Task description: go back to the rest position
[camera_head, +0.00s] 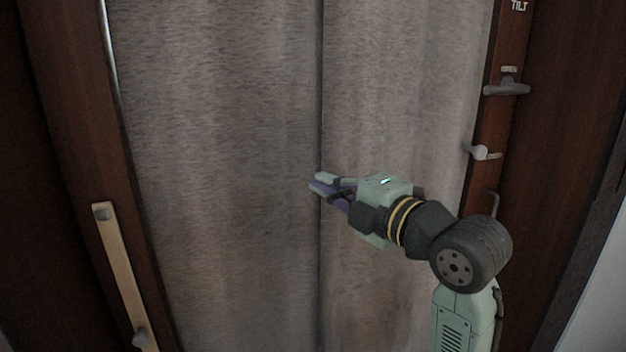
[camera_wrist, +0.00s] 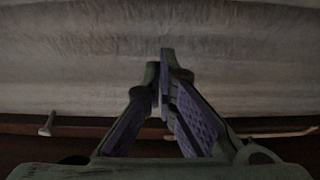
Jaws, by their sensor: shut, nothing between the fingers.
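My gripper (camera_head: 318,183) is shut and empty. It is held out in front of a grey-brown panelled surface in the head view, with its fingers pointing left. In the wrist view my gripper (camera_wrist: 164,62) shows its two purple-padded fingers brought together at the tips, with nothing between them. My arm comes up from the lower right and bends at the elbow. I cannot tell whether the fingertips touch the grey surface (camera_head: 230,140).
A dark wooden frame (camera_head: 75,130) with a pale handle bar (camera_head: 120,275) stands at left. The right wooden post (camera_head: 508,120) carries a dark latch (camera_head: 506,88) and a grey knob (camera_head: 482,152). A white surface (camera_head: 590,300) shows at lower right.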

